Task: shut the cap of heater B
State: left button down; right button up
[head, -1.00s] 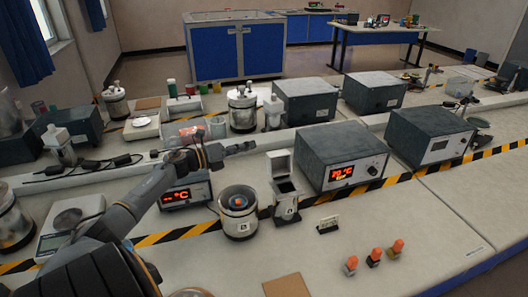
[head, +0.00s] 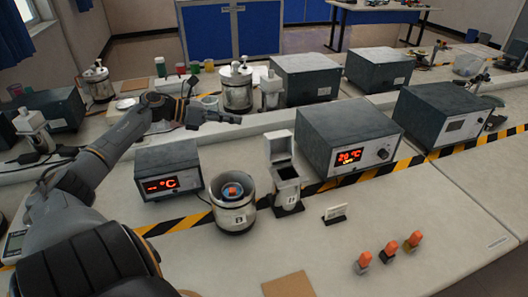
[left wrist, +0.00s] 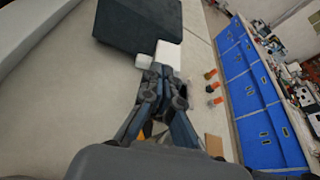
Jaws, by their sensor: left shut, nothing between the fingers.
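The heater with the raised cap (head: 279,145) is a small white and dark upright unit (head: 287,187) in the middle of the bench. Its cap stands up at the back, and the dark top opening shows. A small letter on its front is hard to read. My left gripper (head: 232,118) is shut and empty, in the air behind and to the left of the cap in the head view, apart from it. In the left wrist view, the shut fingers (left wrist: 163,75) point towards the white cap (left wrist: 168,52) and partly hide the unit. My right gripper is not in view.
Several orange-topped vials (head: 389,251) stand in front on clear bench.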

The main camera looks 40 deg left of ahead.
pick_arm(q)
jog(key=b, duration=0.8)
send_near(276, 143)
jog(key=s+a+f, duration=0.2)
jog(key=a+f, duration=0.1)
jog(key=p+x, duration=0.2)
jog(key=x, duration=0.7)
jog(key=shift+w, duration=0.5)
jog(key=shift+r, duration=0.1)
